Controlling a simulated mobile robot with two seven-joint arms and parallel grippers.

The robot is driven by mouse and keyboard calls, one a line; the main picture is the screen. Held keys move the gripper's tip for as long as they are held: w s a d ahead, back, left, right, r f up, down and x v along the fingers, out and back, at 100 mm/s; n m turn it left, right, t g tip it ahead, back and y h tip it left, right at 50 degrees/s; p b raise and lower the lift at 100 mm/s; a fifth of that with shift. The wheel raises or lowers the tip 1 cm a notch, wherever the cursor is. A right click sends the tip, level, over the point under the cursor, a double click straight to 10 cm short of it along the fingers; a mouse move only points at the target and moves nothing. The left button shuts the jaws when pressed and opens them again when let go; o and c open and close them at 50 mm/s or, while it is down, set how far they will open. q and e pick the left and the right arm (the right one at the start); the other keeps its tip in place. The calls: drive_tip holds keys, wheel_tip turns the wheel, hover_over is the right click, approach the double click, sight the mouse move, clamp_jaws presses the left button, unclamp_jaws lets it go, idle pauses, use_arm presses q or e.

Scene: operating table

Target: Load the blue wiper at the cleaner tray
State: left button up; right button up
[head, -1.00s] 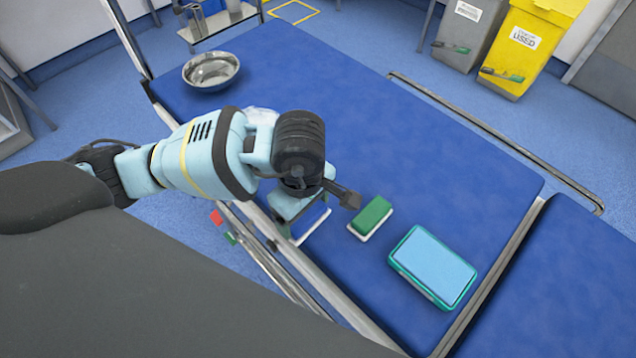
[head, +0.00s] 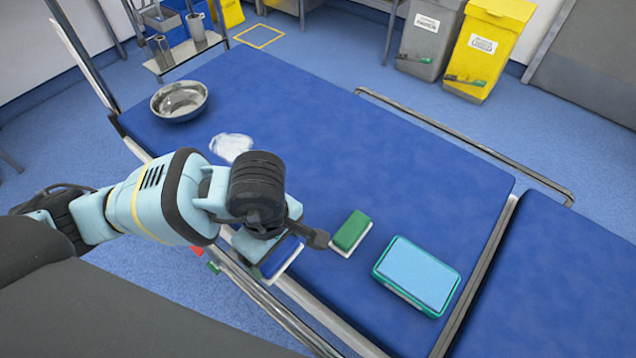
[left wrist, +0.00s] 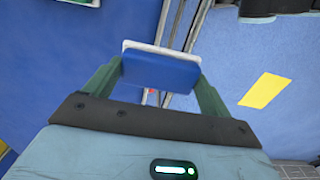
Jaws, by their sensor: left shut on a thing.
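My left gripper (head: 268,256) is shut on the blue wiper (head: 284,258), a blue block with a white base. In the left wrist view, the wiper (left wrist: 160,71) sits between the two green fingers (left wrist: 158,76). In the head view it is at the near edge of the blue table, partly hidden by my wrist. The cleaner tray (head: 405,298), teal-rimmed with a light blue surface, lies on the table to the right, apart from the wiper. My right gripper is not in view.
A green wiper with a white base (head: 351,230) lies between my left gripper and the tray. A metal bowl (head: 179,101) and a white patch (head: 231,146) are farther back on the table. A metal rail (head: 470,145) runs along the far side. The table's middle is clear.

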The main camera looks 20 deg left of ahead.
use_arm(q)
drive_tip(key=w+a+r+m, duration=0.2)
drive_tip(key=w+r+m, duration=0.1)
drive_tip(key=r+m, duration=0.3)
drive_tip(key=w+a+r+m, duration=0.3)
drive_tip(key=w+r+m, duration=0.1)
drive_tip(key=r+m, duration=0.3)
drive_tip(key=shift+m, duration=0.6)
drive_tip(key=shift+a, duration=0.1)
